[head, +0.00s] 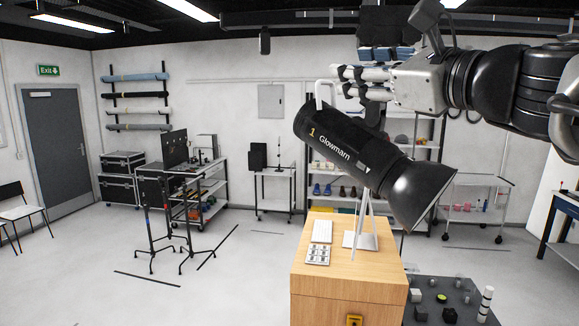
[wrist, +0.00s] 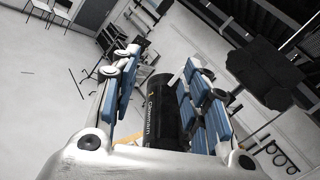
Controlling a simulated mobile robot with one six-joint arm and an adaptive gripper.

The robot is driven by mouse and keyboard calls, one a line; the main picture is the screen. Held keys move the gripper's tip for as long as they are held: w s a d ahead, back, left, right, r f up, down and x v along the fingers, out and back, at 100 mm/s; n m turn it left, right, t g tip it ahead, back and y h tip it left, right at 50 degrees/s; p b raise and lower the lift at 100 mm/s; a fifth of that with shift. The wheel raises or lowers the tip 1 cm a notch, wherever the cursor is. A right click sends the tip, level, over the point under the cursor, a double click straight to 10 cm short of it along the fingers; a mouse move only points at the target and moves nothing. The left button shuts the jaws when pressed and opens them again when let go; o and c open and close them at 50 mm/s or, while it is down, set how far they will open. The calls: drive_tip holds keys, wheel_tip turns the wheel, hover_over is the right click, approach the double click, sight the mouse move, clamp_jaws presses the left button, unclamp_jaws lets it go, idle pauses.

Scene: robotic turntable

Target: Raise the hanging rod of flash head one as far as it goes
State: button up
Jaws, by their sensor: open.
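Flash head one (head: 345,145) is a black cylinder marked "1 Glowmarn". It hangs tilted, its flared reflector (head: 418,192) facing down to the right. A pale bent bar (head: 320,97) stands at its upper left end, close to the fingertips; I cannot tell whether they touch. A thin pale rod (head: 355,230) shows below the head; I cannot tell which of these is the hanging rod. My gripper (head: 338,82) is open above the head, fingers pointing left. In the wrist view, the head (wrist: 157,112) shows between and beyond the open fingers (wrist: 160,65).
A dark table (head: 425,290) with small objects is at lower right. Shelves and trolleys (head: 275,190) line the back. The floor at left is mostly free.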

drive_tip(key=s+a+f+n+g+b, duration=0.1)
drive_tip(key=a+f+n+b, duration=0.1)
drive_tip(key=f, duration=0.4)
drive_tip(key=s+a+f+n+g+b, duration=0.1)
drive_tip(key=s+a+f+n+b, duration=0.1)
drive_tip(key=f, duration=0.5)
drive_tip(key=shift+f+n+g+h, duration=0.3)
drive_tip(key=shift+n+g, duration=0.1)
